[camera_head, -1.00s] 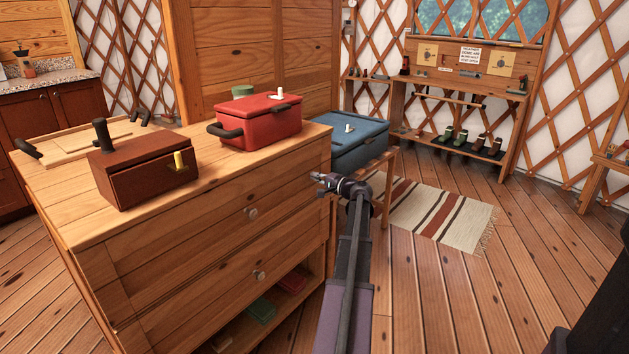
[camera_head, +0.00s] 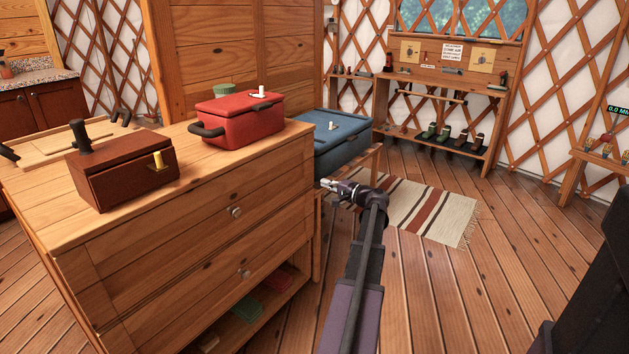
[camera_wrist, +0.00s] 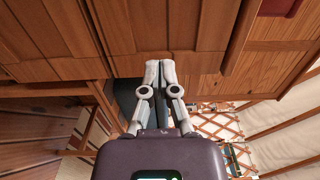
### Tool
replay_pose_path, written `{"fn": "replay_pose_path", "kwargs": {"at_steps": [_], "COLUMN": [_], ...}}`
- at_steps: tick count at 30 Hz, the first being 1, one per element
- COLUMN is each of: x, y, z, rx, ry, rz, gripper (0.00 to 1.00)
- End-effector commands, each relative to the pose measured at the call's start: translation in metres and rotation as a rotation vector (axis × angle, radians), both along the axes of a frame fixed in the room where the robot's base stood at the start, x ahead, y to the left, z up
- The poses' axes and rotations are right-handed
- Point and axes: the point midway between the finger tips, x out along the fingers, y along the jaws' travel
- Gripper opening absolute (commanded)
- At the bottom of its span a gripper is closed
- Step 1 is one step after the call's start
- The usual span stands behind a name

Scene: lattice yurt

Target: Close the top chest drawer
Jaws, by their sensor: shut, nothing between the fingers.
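The wooden chest stands at left in the head view, with a top drawer (camera_head: 200,231) and a lower drawer (camera_head: 205,287), each with a round knob. The top drawer's knob (camera_head: 235,211) is in plain sight. Both fronts look about flush with the frame, and I see no clear gap. My gripper (camera_head: 325,184) is shut and empty, just right of the chest's right front edge, apart from the knob. In the wrist view, my gripper (camera_wrist: 160,65) has its fingertips together before wooden panels. I cannot tell whether they touch anything.
A red lidded box (camera_head: 243,117) and a dark brown box (camera_head: 122,171) stand on the chest top. A blue box (camera_head: 338,136) sits behind my gripper. A striped rug (camera_head: 430,212) lies on the floor. The floor at right is open.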

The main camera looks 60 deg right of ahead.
Motion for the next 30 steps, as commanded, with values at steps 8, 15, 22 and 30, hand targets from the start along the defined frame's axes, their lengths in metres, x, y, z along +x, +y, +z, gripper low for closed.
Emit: {"fn": "replay_pose_path", "kwargs": {"at_steps": [8, 15, 22, 30], "x": [-0.021, -0.023, -0.022, -0.022], "y": [0.004, 0.004, 0.004, 0.004], "z": [0.0, 0.0, 0.0, 0.0], "rx": [0.0, 0.0, 0.0, 0.0], "ry": [0.0, 0.0, 0.0, 0.0], "rz": [0.001, 0.003, 0.003, 0.004], "gripper": [0.0, 0.0, 0.0, 0.0]}}
